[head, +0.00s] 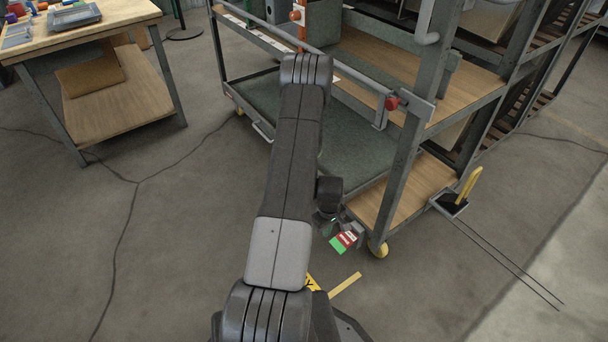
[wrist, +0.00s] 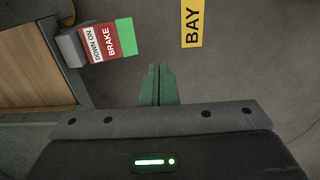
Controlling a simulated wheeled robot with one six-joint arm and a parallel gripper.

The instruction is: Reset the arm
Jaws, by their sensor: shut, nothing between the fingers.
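My gripper (wrist: 158,70) shows in the wrist view with its two green fingers together and nothing between them. It points toward the bare floor beside a cart. In the head view my arm reaches forward over the floor and bends down near the cart's front corner. The gripper is mostly hidden there behind my own arm.
A grey metal cart (head: 397,185) with wooden shelves stands close to my arm. Its red and green brake tag (head: 343,241) also shows in the wrist view (wrist: 108,41). A yellow BAY marking (wrist: 192,22) lies on the floor. A workbench (head: 95,37) stands left; floor between is clear.

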